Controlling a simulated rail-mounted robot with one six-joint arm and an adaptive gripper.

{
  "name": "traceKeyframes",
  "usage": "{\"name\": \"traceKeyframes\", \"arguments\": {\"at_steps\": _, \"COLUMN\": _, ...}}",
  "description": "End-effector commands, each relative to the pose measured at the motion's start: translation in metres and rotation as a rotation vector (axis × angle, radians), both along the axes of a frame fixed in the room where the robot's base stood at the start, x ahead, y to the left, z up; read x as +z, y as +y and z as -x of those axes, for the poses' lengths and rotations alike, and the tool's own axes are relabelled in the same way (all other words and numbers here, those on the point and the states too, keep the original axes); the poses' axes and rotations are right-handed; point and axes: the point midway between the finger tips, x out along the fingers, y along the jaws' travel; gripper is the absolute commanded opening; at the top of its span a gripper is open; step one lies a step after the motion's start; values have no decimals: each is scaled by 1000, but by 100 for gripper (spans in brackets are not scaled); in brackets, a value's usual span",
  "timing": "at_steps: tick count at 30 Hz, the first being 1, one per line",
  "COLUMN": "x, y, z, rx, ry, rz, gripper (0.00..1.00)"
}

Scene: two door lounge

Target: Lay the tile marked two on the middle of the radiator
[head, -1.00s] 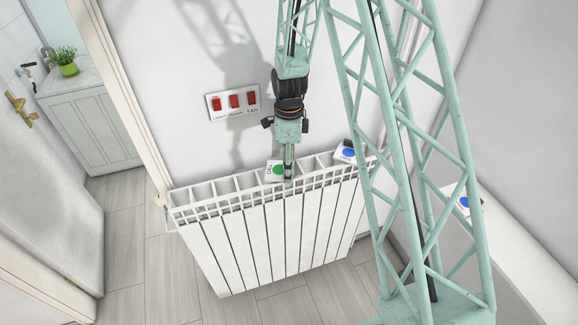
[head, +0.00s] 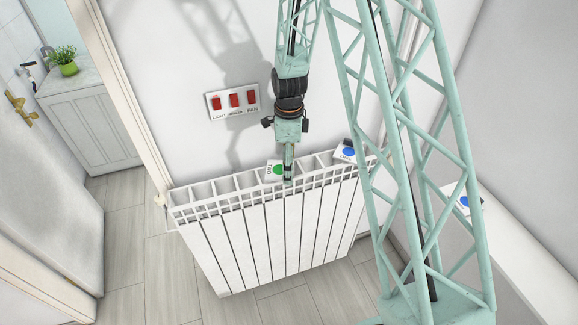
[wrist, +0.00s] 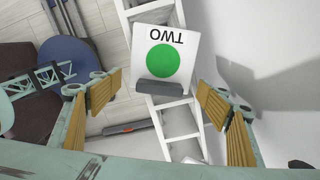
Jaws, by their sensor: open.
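The tile marked two (head: 274,172) is white with a green dot and lies on top of the radiator (head: 245,245), near the middle of its length. In the wrist view the tile (wrist: 170,40) shows "TWO" upside down and a dark grey bar on its near edge. It rests across the white bars of the radiator top. My gripper (head: 288,179) is just beside the tile in the head view. In the wrist view my gripper (wrist: 157,97) has its fingers wide apart, one to each side of the tile's near end, not touching it.
Another tile with a blue dot (head: 346,152) sits on the radiator's right part. One more blue-dot tile (head: 464,203) lies on a white ledge at the right, partly behind my frame. A red-switch panel (head: 233,101) is on the wall above. A door (head: 45,170) stands at the left.

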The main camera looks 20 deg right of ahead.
Motion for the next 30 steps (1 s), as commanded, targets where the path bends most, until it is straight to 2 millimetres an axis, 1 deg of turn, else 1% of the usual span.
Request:
{"name": "traceKeyframes", "arguments": {"at_steps": 8, "x": 14, "y": 0, "z": -1, "rx": 0, "ry": -2, "rz": 0, "gripper": 70}}
{"name": "traceKeyframes", "arguments": {"at_steps": 14, "x": 33, "y": 0, "z": -1, "rx": 0, "ry": -2, "rz": 0, "gripper": 70}}
{"name": "traceKeyframes", "arguments": {"at_steps": 30, "x": 91, "y": 0, "z": -1, "rx": 0, "ry": -2, "rz": 0, "gripper": 70}}
